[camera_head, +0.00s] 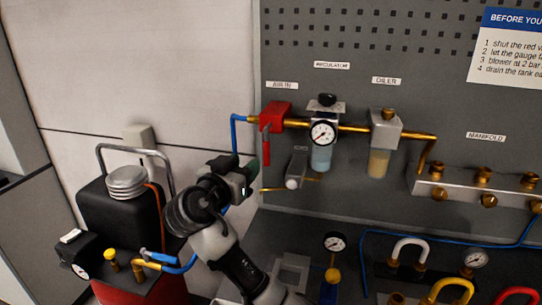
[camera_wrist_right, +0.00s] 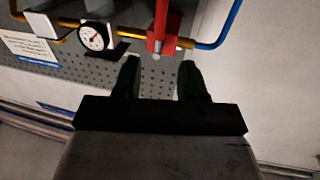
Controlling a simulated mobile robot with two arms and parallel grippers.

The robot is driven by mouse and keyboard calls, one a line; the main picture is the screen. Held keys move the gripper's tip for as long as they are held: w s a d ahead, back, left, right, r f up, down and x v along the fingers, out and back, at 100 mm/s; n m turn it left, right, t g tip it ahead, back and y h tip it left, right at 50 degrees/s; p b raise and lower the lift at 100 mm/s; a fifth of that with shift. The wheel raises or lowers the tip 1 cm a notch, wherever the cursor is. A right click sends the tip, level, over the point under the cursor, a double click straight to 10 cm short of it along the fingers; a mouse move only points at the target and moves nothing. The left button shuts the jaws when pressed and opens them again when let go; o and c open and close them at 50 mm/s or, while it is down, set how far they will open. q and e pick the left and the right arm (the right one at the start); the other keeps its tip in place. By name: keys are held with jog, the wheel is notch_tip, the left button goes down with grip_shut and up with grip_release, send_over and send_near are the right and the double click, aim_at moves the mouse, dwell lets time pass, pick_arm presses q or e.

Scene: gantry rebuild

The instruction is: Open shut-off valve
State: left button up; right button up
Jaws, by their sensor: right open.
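The red shut-off valve (camera_head: 275,114) sits on the pegboard under the "AIR IN" label, at the left end of the brass pipe. Its red lever (camera_head: 266,146) hangs straight down. In the right wrist view the red valve and lever (camera_wrist_right: 161,20) are at the top, just beyond the fingertips. My right gripper (camera_head: 250,170) is below and slightly left of the lever in the head view. In the right wrist view the gripper (camera_wrist_right: 158,68) is open, with nothing between its fingers. Contact with the lever cannot be seen. My left gripper is not in view.
A regulator gauge (camera_head: 323,133) and an oiler (camera_head: 384,140) are right of the valve. A blue hose (camera_head: 235,132) runs down at its left. A grey fitting (camera_head: 297,168) sticks out close to my gripper's right. The compressor (camera_head: 130,205) stands at lower left.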

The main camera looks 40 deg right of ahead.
aim_at(265, 149)
pick_arm(q)
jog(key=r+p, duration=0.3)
jog(key=p, duration=0.1)
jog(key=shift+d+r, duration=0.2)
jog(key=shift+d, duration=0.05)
pick_arm(e)
jog(key=x, duration=1.1)
jog(key=shift+f, duration=0.25)
jog(key=shift+c, duration=0.2)
grip_shut()
